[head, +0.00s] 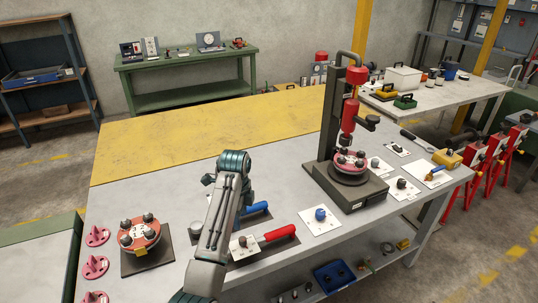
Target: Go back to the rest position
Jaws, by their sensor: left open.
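My left arm reaches up from the bottom edge over the front of the grey table, and its teal joint is at the top. My left gripper (208,180) is small and partly hidden by the arm; it is open and I see nothing held in it. A red flanged spool (139,232) with black knobs sits on a dark square plate (148,262), left of the arm. A similar red piece (350,158) sits on the round base of the press (349,115), well to the right. My right gripper is not in view.
Red-handled (278,234) and blue-handled (257,207) tools lie close to my arm. Pink pegged discs (96,236) line the left edge. White cards with small parts, one with a blue knob (320,214), lie at right. The yellow table section (200,140) behind is clear.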

